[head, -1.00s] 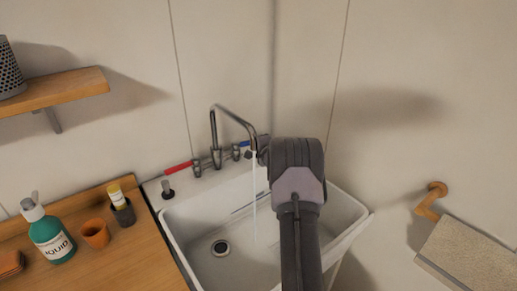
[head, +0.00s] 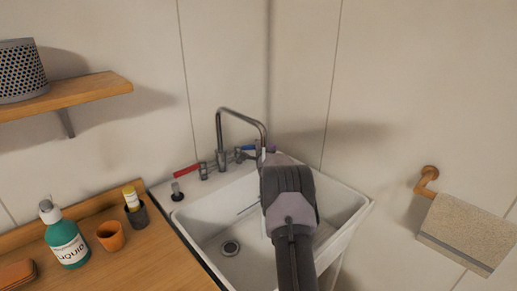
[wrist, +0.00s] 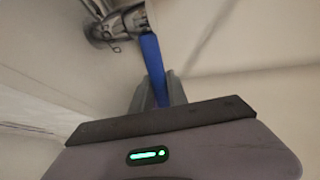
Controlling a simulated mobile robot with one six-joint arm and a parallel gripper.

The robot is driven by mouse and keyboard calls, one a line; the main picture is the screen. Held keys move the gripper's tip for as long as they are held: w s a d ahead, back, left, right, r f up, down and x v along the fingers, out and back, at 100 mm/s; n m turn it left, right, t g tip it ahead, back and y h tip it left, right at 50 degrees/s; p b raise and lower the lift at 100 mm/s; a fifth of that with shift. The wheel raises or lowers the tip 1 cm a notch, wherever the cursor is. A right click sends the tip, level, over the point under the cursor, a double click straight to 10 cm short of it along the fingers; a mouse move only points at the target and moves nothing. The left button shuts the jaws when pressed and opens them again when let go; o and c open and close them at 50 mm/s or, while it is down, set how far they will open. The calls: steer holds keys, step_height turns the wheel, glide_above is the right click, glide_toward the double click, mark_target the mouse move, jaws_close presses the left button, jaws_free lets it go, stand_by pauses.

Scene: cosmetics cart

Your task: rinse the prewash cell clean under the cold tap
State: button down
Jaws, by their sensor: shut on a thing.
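The cold tap's blue lever (head: 246,148) is beside the chrome spout (head: 240,113) at the back of the white sink (head: 345,203). In the wrist view the blue lever (wrist: 151,58) runs down from the chrome tap body between my grey fingers. My gripper (wrist: 158,92) is shut on this lever. In the head view my wrist hides the fingertips. A short pale streak of water (head: 262,156) shows under the spout; my arm hides most of its path. The basin has a round drain (head: 230,248). I see no separate prewash cell.
The red-handled tap (head: 186,171) and a dark stopper-like fitting (head: 177,190) are on the sink's back left. A wooden counter (head: 165,262) at left holds a teal bottle (head: 68,245) and an orange cup (head: 111,236). A towel (head: 465,233) hangs at right.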

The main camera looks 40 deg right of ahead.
steer(key=c, duration=1.3)
jaws_free()
steer(key=p+v, duration=0.3)
steer(key=v, duration=1.4)
steer(key=shift+s+p, duration=0.15)
steer(key=shift+p, duration=0.25)
steer(key=shift+a, duration=0.1)
